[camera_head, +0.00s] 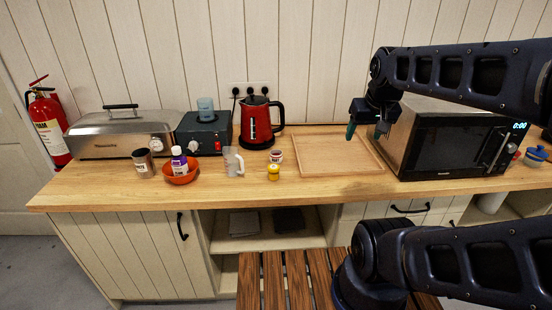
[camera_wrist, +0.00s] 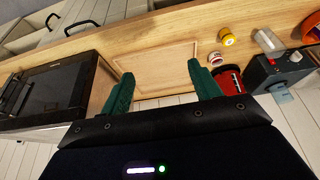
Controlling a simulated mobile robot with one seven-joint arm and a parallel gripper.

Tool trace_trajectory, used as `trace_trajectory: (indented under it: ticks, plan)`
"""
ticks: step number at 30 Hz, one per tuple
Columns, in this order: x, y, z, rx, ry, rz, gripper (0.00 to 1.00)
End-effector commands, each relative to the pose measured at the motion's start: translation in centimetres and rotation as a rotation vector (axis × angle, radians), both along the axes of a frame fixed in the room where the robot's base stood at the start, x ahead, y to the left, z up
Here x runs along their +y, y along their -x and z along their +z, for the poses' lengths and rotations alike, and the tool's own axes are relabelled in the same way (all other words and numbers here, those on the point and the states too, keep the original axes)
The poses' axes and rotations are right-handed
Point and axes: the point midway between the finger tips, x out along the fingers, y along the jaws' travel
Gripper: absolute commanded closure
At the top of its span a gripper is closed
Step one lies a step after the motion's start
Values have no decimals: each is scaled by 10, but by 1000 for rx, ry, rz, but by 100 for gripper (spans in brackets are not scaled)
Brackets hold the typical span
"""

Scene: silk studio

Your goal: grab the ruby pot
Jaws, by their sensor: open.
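A small dark red pot with a pale label (camera_head: 276,156) stands on the wooden counter, just behind a yellow jar (camera_head: 273,173). It also shows in the wrist view (camera_wrist: 215,58), right of my fingers. A larger red kettle (camera_head: 257,122) stands behind it by the wall. I cannot be sure which red vessel is the ruby pot. My gripper (camera_head: 366,130) is open and empty, with green fingers pointing down above the right side of the wooden tray. In the wrist view the fingers (camera_wrist: 160,72) are wide apart with nothing between them.
A shallow wooden tray (camera_head: 302,172) lies empty below my gripper. A microwave (camera_head: 450,146) stands close on the right. Left of the pot stand a clear pitcher (camera_head: 233,161), an orange bowl (camera_head: 180,179), and a dark box (camera_head: 205,137) with a cup on it.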

Motion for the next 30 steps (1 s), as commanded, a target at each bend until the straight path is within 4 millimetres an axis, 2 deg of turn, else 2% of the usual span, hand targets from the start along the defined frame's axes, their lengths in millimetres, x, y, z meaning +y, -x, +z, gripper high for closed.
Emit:
trace_trajectory:
  ticks: [14, 15, 17, 25, 30]
  plan:
    - [0, 0, 0, 0, 0, 0, 38]
    - [0, 0, 0, 0, 0, 0, 36]
    - [0, 0, 0, 0, 0, 0, 25]
    - [0, 0, 0, 0, -1, -2, 25]
    - [4, -15, 3, 18, -25, -47, 25]
